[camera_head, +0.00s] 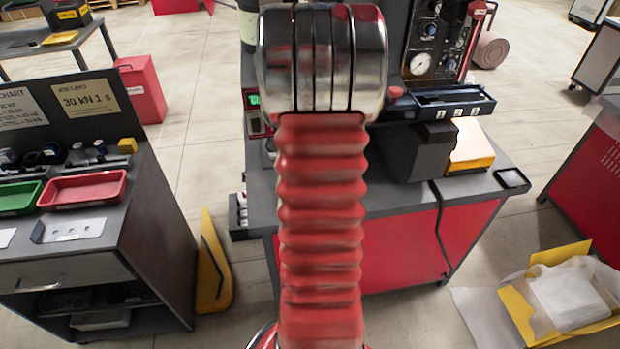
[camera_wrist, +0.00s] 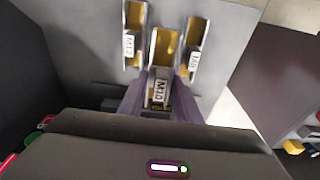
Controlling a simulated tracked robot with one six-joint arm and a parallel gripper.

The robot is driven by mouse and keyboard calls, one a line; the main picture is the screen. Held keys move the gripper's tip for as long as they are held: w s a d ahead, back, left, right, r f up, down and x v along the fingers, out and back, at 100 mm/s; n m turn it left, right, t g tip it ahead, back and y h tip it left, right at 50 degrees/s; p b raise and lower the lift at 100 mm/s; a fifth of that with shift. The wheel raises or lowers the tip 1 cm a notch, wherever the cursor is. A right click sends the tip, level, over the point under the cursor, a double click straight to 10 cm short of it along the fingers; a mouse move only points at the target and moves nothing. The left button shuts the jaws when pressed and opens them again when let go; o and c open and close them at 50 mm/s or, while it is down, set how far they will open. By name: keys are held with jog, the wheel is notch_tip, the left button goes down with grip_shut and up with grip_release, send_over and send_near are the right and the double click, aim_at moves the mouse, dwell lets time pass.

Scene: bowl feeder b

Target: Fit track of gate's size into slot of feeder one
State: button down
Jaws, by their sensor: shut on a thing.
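In the wrist view, my gripper (camera_wrist: 158,84) has its two purple fingers on either side of a metal track labelled M10 (camera_wrist: 163,50) and is shut on it. The M10 track is a narrow channel with a golden inside. A similar track labelled M12 (camera_wrist: 134,20) lies to its left and one labelled M8 (camera_wrist: 194,32) to its right, both over a grey surface. I cannot tell whether the M10 track touches that surface. My gripper is not seen in the head view, where my arm covers the middle. I cannot make out the feeder's slot or gate.
In the head view, a grey-topped red bench (camera_head: 420,240) carries a dark numbered tray (camera_head: 455,103), a black box (camera_head: 420,152) and a gauge panel (camera_head: 428,50). The left bench holds a green tray (camera_head: 18,195) and a red tray (camera_head: 82,190).

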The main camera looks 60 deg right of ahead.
jog(key=shift+f, duration=1.9)
jog(key=shift+f, duration=1.85)
jog(key=shift+f, duration=0.1)
jog(key=c, duration=1.6)
grip_release()
jog(key=shift+o, duration=0.2)
jog(key=r, duration=0.4)
jog(key=a+r, duration=0.1)
jog(key=r, duration=0.3)
jog(key=s+r, duration=0.1)
jog(key=r, duration=0.3)
jog(key=shift+s+a, duration=0.1)
jog(key=shift+a, duration=0.05)
